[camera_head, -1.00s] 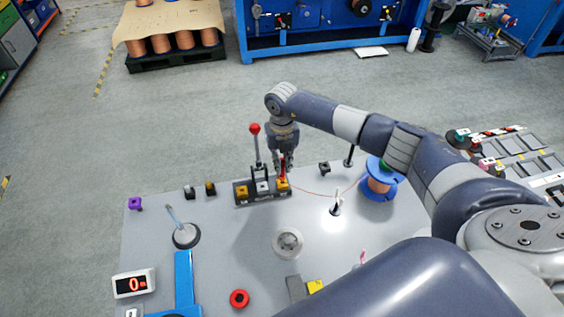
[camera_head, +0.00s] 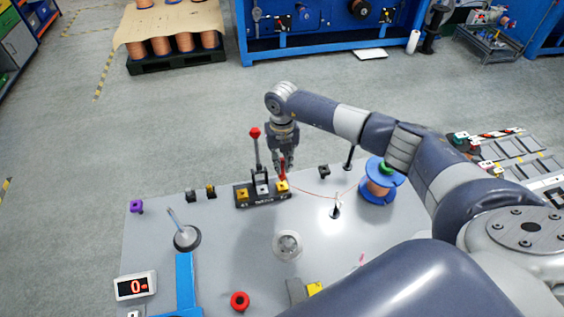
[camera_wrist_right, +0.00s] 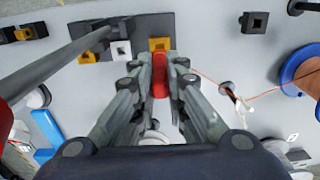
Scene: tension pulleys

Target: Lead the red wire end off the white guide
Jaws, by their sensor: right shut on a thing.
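The red wire end (camera_head: 283,169) is a short red piece held in my right gripper (camera_head: 284,161), above the yellow block at the right of a dark bar. In the right wrist view the red end (camera_wrist_right: 160,76) sits between the shut fingers (camera_wrist_right: 160,62). A thin red wire (camera_head: 310,193) runs right from it to the white guide (camera_head: 336,205), a small pale post on a dark base, where it bends toward the blue spool (camera_head: 380,182). The guide also shows in the right wrist view (camera_wrist_right: 237,99); exact contact there is too small to tell. My left gripper is not in view.
The dark bar (camera_head: 262,201) carries yellow and white blocks. A lever with a red knob (camera_head: 255,133) rises beside my right gripper. A black post (camera_head: 348,158) and small black block (camera_head: 324,171) stand nearby. The grey table is clear between bar and round disc (camera_head: 288,246).

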